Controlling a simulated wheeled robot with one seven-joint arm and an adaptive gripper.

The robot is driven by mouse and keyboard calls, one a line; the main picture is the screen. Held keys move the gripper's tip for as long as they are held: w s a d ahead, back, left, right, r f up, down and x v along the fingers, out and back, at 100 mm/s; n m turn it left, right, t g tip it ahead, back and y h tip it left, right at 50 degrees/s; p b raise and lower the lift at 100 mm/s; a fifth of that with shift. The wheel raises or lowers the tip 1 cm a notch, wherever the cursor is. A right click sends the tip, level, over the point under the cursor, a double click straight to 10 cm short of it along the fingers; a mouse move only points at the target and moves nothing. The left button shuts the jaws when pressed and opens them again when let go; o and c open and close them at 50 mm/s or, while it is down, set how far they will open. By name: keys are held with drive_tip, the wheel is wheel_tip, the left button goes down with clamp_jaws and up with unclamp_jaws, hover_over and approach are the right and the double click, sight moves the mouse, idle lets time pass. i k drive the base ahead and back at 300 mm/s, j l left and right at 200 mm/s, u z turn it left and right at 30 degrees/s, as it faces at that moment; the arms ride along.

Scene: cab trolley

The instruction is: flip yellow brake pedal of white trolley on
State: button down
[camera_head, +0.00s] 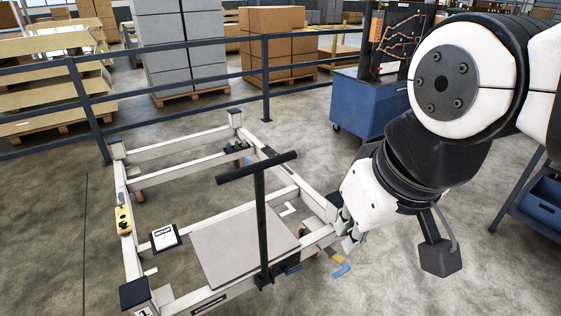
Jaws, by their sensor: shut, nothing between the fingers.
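The white trolley (170,151) is a low, open frame with dark corner caps and a black T-shaped handle (259,205). A small yellow pedal-like piece (341,270) with blue parts beside it shows low, just outside the trolley's right side near the front. I take it for the brake pedal, but it is too small to tell whether it is on or off. My gripper (351,244) points down beside the trolley's right rail, just above the yellow piece in the picture. It is shut and empty. I cannot tell whether it touches the rail or the pedal.
A yellow box (124,220) sits on the trolley's left rail. A grey plate (240,243) lies across its front part. A dark railing (180,122) runs behind. A blue cart (365,107) stands behind right, and a blue rack (540,205) at the right edge. Floor between is clear.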

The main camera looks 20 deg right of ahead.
sight(337, 257)
drive_tip(key=z, duration=0.8)
drive_tip(key=u, duration=1.25)
drive_tip(key=l+z, duration=0.2)
drive_tip(key=z, duration=0.15)
drive_tip(key=l+z, duration=0.2)
drive_tip(key=z, duration=0.15)
drive_tip(key=l+z, duration=0.2)
drive_tip(key=z, duration=0.15)
